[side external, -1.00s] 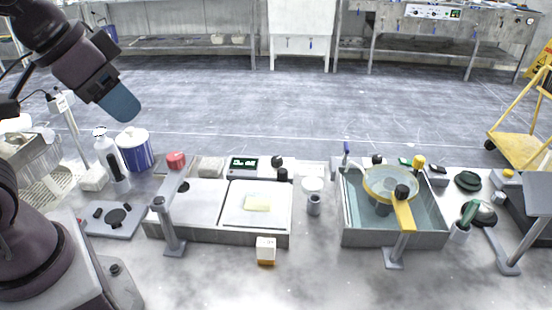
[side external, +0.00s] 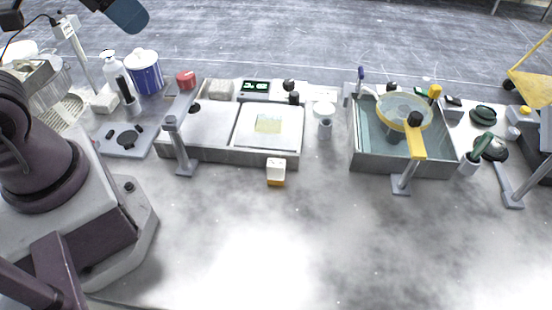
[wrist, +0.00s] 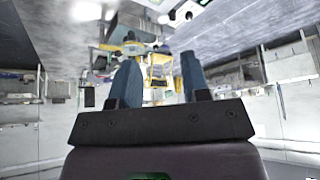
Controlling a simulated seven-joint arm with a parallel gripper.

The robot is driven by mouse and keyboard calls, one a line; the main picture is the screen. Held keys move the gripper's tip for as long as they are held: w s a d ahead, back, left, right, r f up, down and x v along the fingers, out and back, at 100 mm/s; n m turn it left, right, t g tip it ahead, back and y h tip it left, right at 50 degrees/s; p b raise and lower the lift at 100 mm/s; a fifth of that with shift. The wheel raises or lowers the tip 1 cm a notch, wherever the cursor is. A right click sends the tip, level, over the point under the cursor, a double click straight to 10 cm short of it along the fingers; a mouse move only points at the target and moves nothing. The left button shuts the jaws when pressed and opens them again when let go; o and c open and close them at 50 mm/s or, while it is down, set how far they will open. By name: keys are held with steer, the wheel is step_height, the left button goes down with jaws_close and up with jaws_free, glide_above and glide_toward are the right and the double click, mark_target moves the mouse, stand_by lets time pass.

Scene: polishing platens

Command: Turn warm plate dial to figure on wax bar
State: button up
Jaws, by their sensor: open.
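The warm plate (side external: 245,142) is a grey bench unit with a pale square top, left of centre in the side view. A yellowish square (side external: 268,123) lies on it. Behind it stands a green-lit display (side external: 256,87), its digits too small to read surely. Black knobs (side external: 289,85) sit right of the display; I cannot tell which is the dial. A small white-and-amber block (side external: 276,170), perhaps the wax bar, stands at the unit's front edge; its marking is unreadable. My gripper (wrist: 160,80) is open and empty in the wrist view. Its blue end (side external: 127,14) is high at upper left, apart from everything.
A water basin (side external: 365,150) with a round yellowish platen (side external: 404,108) and yellow arm stands right. A grey post (side external: 177,145) rises at the warm plate's left front. A white cup (side external: 324,112) stands between the units. A blue-white tub (side external: 145,72) is at left. The front bench is clear.

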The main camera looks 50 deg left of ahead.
steer(key=shift+o, duration=1.5)
steer(key=shift+a+f, duration=0.15)
steer(key=shift+a, duration=0.05)
steer(key=g, duration=0.1)
glide_toward(289, 82)
steer(key=x, duration=0.9)
steer(key=shift+f, duration=0.15)
steer(key=shift+c, duration=0.4)
